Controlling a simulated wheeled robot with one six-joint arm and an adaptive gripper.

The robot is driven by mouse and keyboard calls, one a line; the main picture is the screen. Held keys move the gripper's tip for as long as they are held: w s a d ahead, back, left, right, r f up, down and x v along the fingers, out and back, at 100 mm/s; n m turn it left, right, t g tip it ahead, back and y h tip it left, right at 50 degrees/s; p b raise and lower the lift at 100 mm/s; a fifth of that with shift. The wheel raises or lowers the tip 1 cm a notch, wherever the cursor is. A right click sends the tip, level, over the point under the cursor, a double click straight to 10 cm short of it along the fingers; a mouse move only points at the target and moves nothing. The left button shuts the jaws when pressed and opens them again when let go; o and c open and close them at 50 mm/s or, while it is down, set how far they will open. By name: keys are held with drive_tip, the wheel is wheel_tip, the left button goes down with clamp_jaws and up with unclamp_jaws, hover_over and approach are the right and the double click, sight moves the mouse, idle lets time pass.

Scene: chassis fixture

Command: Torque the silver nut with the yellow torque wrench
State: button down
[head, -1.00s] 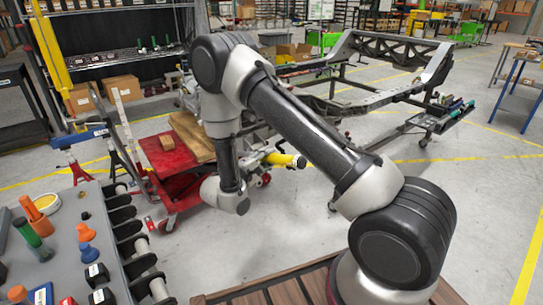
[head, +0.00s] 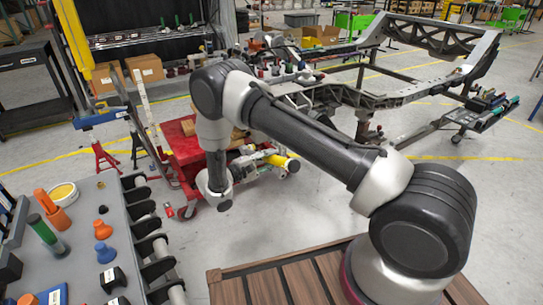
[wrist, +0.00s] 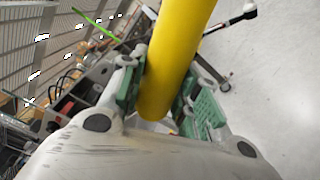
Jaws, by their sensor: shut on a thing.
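The yellow torque wrench (wrist: 172,60) is held between the green-padded fingers of my gripper (wrist: 166,96) in the wrist view. Its thick yellow shaft runs up out of the top of the picture. In the head view a short yellow length of the wrench (head: 281,161) with a dark end sticks out to the right of my gripper (head: 258,158). The rest of the wrench is hidden by the gripper and arm. The black chassis frame (head: 388,99) stands beyond my arm, apart from the wrench. I cannot make out the silver nut in either view.
A red lift cart (head: 184,146) stands behind my forearm. A grey tool table (head: 82,228) with coloured pieces fills the lower left. A tray of tools (head: 487,103) sits at the chassis's right. Open grey floor lies between my arm and the chassis.

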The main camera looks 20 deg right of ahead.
drive_tip(key=shift+w+d+f+g, duration=0.3)
drive_tip(key=shift+d+f, duration=0.1)
drive_tip(key=shift+d, duration=0.15)
drive_tip(key=x, duration=0.6)
drive_tip(key=shift+d, duration=0.25)
drive_tip(key=shift+x, duration=1.1)
idle(0.8)
drive_tip(key=shift+s+d+f+m, duration=0.1)
drive_tip(key=shift+s+f+m, duration=0.2)
drive_tip(key=shift+f+m, duration=0.25)
drive_tip(key=shift+f, duration=0.15)
idle(0.4)
drive_tip(key=shift+s+d+f+m, duration=0.15)
drive_tip(key=shift+f+m, duration=0.2)
drive_tip(key=shift+f, duration=0.3)
drive_tip(key=shift+f, duration=0.15)
